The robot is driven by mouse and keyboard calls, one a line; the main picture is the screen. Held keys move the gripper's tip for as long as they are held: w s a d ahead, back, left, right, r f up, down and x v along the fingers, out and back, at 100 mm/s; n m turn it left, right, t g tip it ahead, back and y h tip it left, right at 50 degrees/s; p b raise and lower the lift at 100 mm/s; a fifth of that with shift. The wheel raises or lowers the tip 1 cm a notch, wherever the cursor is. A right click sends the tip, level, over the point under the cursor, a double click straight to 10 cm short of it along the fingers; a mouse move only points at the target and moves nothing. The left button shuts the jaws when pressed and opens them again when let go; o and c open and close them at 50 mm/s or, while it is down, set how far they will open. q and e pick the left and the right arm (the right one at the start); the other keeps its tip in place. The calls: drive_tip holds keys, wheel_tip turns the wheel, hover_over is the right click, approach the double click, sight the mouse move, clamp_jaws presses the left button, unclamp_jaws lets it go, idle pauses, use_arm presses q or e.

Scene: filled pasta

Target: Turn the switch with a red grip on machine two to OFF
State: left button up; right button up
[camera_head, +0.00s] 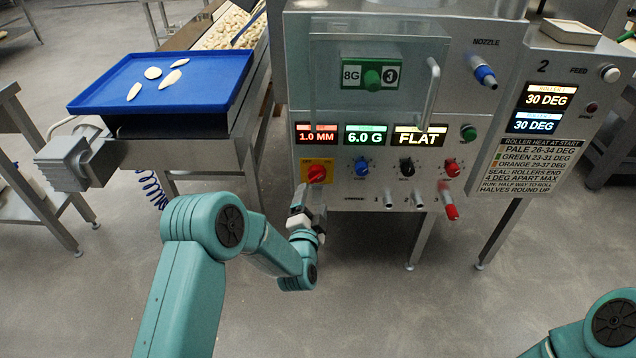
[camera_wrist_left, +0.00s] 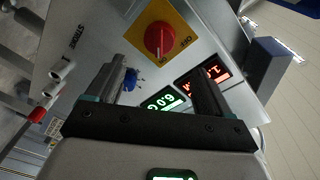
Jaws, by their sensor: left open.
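The switch with a red grip (camera_head: 316,173) sits on a yellow plate (camera_head: 328,163) at the lower left of the machine's front panel. In the left wrist view the red grip (camera_wrist_left: 159,38) shows close, with OFF and ON lettering on the plate; its white mark appears to point toward ON. My left gripper (camera_head: 311,203) is just below the switch in the head view. In the left wrist view its fingers (camera_wrist_left: 157,82) are spread, with nothing between them, and the red grip lies beyond them. My right gripper is out of view.
The machine front (camera_head: 440,185) also carries blue, black and red knobs, nozzles and lit displays. A side panel (camera_head: 538,120) marked 2 stands at the right. A blue tray (camera_head: 205,72) with pasta pieces stands at the left. The floor in front is clear.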

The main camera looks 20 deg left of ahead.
sight(317, 179)
use_arm(q)
drive_tip(key=w, duration=0.3)
drive_tip(key=w+a+b, duration=0.1)
drive_tip(key=w, duration=0.5)
drive_tip(key=shift+a+b, duration=0.25)
drive_tip(key=shift+b, duration=0.05)
drive_tip(key=c, duration=1)
drive_tip(key=shift+f, duration=0.1)
drive_tip(key=shift+c, duration=0.2)
